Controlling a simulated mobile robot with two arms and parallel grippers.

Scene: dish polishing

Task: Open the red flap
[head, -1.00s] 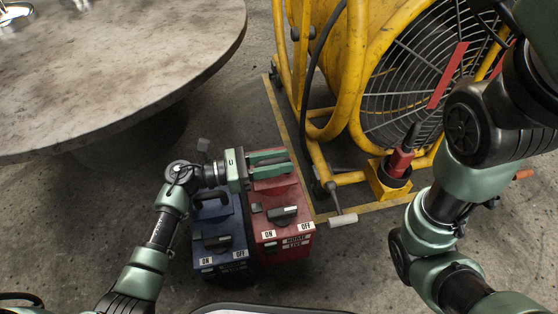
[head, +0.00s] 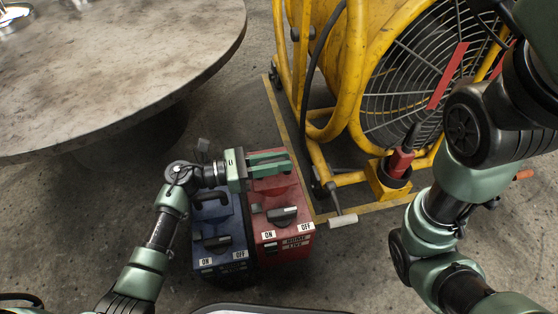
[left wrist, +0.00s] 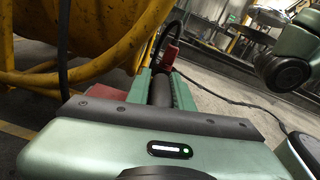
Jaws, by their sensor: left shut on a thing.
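The red box (head: 284,236) stands on the floor with a dark knob, ON and OFF labels and a red upper part (head: 284,190). My left gripper (head: 282,162) lies across the far top end of this box, its green fingers pointing right. It is shut on a dark bar, which looks like the red box's handle; in the left wrist view this handle (left wrist: 162,90) shows between the fingers. The fingers and hand hide most of it. I cannot make out a separate flap edge. My right arm shows at the right, but its gripper is out of view.
A blue box (head: 218,238) with a dark handle stands against the red box's left side. A yellow fan (head: 400,70) on a yellow-edged base stands just right and behind. A round stone table (head: 120,60) is at upper left.

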